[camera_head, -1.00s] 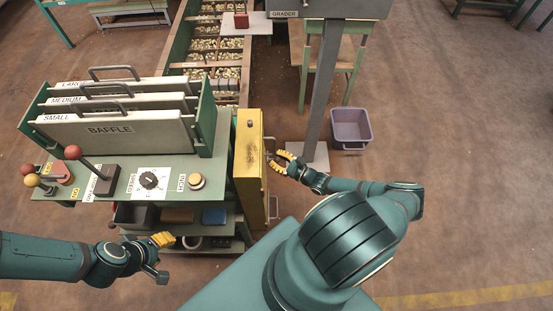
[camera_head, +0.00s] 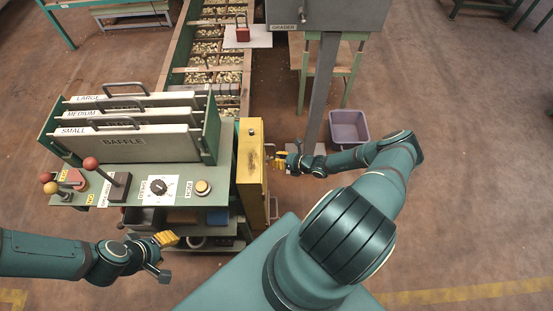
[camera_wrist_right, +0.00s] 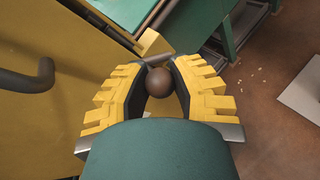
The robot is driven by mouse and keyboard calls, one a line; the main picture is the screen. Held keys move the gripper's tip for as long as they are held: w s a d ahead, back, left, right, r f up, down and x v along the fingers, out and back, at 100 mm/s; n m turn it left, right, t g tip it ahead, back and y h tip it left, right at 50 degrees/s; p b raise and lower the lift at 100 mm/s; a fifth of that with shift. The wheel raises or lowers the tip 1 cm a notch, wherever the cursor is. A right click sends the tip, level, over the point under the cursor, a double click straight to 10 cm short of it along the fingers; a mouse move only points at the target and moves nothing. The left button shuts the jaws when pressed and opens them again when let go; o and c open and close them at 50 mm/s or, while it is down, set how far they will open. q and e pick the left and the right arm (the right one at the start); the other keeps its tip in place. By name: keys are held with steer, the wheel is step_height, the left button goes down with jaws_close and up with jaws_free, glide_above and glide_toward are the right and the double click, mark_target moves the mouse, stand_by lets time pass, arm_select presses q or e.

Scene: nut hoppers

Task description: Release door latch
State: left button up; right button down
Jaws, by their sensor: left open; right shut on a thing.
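The yellow door (camera_head: 250,172) stands on the right side of the green machine; it fills the left of the right wrist view (camera_wrist_right: 50,125). The latch shows there as a dark round knob (camera_wrist_right: 159,82) with a short grey bar just beyond it. My right gripper (camera_head: 280,160) is at the door's right face. In the wrist view its yellow-padded fingers (camera_wrist_right: 160,85) are closed around the knob. A dark bar handle (camera_wrist_right: 28,80) is on the door to the left, apart from the fingers. My left gripper (camera_head: 168,252) is open and empty, in front of the machine's lower shelf.
Baffle plates (camera_head: 125,142) stand in the rack on the machine. Levers, a dial (camera_head: 158,188) and a button sit on its front panel. A grey post (camera_head: 320,95) and a purple bin (camera_head: 349,129) stand right of the door. The floor farther right is open.

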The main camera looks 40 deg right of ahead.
steer(key=shift+w+r+m+g+y+b, duration=0.25)
steer(key=shift+m+g+y+b, duration=0.25)
steer(key=shift+m+g+b, duration=0.3)
steer(key=shift+w+d+r+m+g+y+b, duration=0.1)
steer(key=shift+w+d+m+g+y+b, duration=0.25)
steer(key=shift+m+g+b, duration=0.35)
steer(key=shift+w+d+r+m+g+y+b, duration=0.15)
steer(key=shift+m+g+y+b, duration=0.3)
steer(key=shift+b, duration=0.4)
steer(key=shift+w+d+r+m+g+y+b, duration=0.1)
steer(key=shift+w+m+g+y+b, duration=0.15)
steer(key=shift+m+g+y+b, duration=0.35)
steer(key=c, duration=0.7)
jaws_free()
steer(key=shift+o, duration=0.2)
steer(key=shift+s+d, duration=0.1)
